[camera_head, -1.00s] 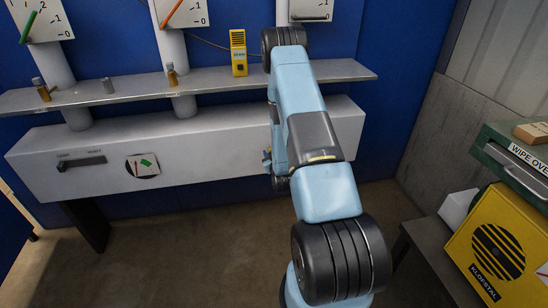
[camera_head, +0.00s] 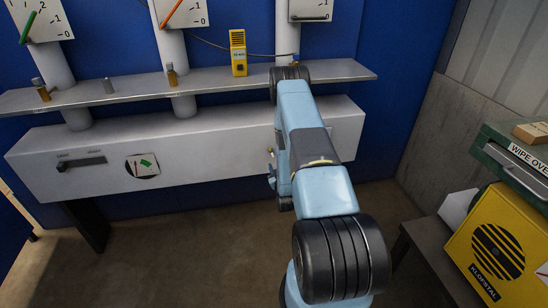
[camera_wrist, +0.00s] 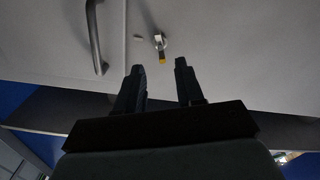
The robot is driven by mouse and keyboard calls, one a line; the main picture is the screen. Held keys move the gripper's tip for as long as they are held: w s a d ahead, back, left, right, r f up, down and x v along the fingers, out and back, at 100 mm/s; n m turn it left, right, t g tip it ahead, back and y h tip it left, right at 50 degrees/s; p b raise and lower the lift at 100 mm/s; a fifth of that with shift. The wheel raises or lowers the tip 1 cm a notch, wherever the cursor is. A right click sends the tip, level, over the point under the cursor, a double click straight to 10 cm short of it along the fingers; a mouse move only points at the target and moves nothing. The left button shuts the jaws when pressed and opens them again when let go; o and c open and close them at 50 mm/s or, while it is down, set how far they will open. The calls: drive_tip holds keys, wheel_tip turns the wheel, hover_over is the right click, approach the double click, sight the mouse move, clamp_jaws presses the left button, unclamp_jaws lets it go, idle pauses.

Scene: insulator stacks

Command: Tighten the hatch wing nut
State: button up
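A small metal fitting with a yellow tip, which looks like the wing nut (camera_wrist: 160,45), sits on a pale grey panel in the wrist view. It is just beyond the fingertips and lies between them in the picture, apart from both. My gripper (camera_wrist: 159,67) is open and empty, its two dark fingers pointing at the panel. Left of a seam, a panel that may be the hatch (camera_wrist: 108,20) carries a curved grey handle (camera_wrist: 96,40). In the head view my arm covers much of the right end of the white box, and the gripper is mostly hidden.
The white box (camera_head: 215,150) stands under a grey shelf (camera_head: 210,84) with small brass fittings and a yellow device (camera_head: 238,53). A yellow case (camera_head: 500,245) and green box (camera_head: 515,160) stand at right. The floor in front is clear.

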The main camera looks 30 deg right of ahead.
sight(272, 154)
drive_tip(key=x, duration=0.8)
drive_tip(key=shift+s, duration=0.1)
clamp_jaws()
